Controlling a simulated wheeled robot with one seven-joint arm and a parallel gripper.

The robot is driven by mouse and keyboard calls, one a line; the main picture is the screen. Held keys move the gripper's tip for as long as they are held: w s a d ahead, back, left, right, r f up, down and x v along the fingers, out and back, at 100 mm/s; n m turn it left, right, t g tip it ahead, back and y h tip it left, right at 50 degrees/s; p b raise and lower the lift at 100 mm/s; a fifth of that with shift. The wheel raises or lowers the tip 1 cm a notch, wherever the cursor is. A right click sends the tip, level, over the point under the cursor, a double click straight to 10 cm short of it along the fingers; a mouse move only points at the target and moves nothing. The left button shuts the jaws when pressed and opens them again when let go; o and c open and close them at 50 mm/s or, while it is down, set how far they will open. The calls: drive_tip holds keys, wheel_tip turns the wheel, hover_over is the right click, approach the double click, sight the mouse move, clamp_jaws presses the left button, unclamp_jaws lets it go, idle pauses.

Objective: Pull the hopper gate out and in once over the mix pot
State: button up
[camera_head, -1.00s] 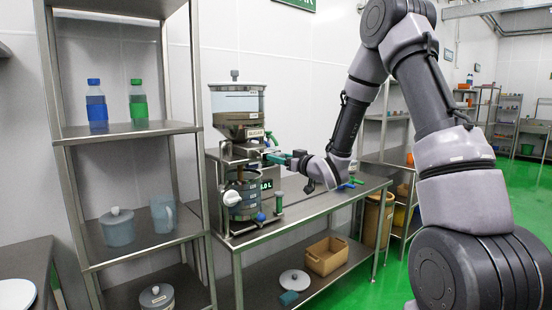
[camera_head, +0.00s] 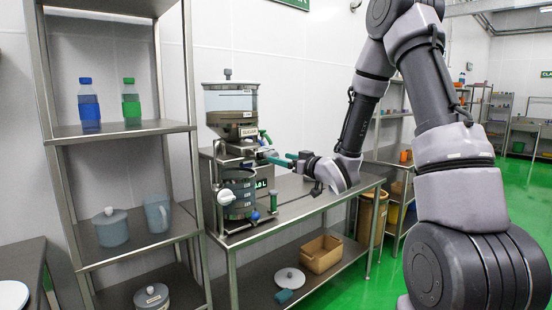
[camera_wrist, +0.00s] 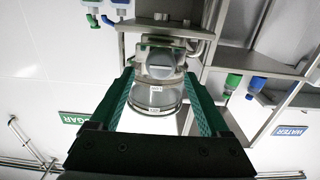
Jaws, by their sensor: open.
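The hopper (camera_head: 231,102) is a clear box with a grey lid, a steel cone and a label, standing at the left end of the steel bench. The mix pot (camera_head: 238,192) is a clear, banded vessel in the stand below it. My gripper (camera_head: 270,158) is at the right of the stand, level with the space between hopper and pot. The upside-down wrist view shows its green fingers (camera_wrist: 160,108) spread wide and empty. A clear round vessel (camera_wrist: 155,98) and a grey rounded part (camera_wrist: 161,64) show beyond them, apart from the fingers. I cannot make out the gate clearly.
A steel rack (camera_head: 120,131) with bottles and jugs stands close on the left. The bench top (camera_head: 310,196) is mostly clear to the right. A cardboard box (camera_head: 320,255) and a round lid (camera_head: 289,278) lie on the lower shelf.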

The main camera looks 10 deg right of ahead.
sight(273, 156)
drive_tip(key=v, duration=0.6)
idle(0.9)
drive_tip(key=x, duration=1.1)
drive_tip(key=shift+w+a, duration=0.1)
clamp_jaws()
idle(0.3)
